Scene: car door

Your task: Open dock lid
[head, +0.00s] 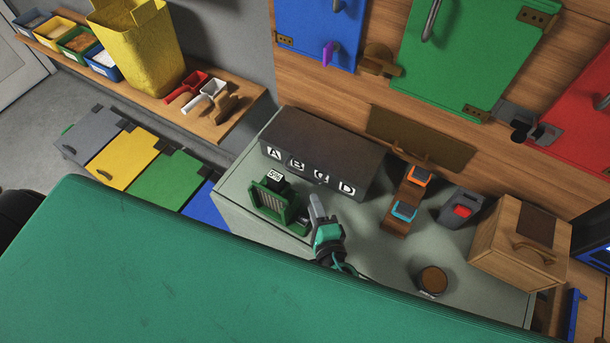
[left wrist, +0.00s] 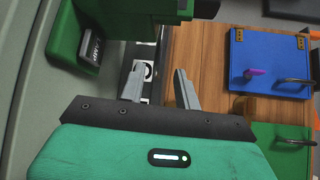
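A long dark box (head: 325,150) with white letters A, B, C and D along its front edge stands on the grey-green cabinet top; I take it as the dock, its top closed. A green holder (head: 280,205) with a black-and-white label stands in front of it; it also shows in the left wrist view (left wrist: 135,12). My left gripper (head: 318,205) is just right of the green holder, in front of the dark box. In the left wrist view its fingers (left wrist: 160,90) are apart with nothing between them; beyond the gap shows a white letter label (left wrist: 147,71). My right gripper is not in view.
Right of the dark box are a wooden rack (head: 405,200) with orange and blue items, a grey block with a red button (head: 462,210), a wooden box (head: 520,245) and a brown round cup (head: 432,281). Coloured doors (head: 465,55) line the wall behind.

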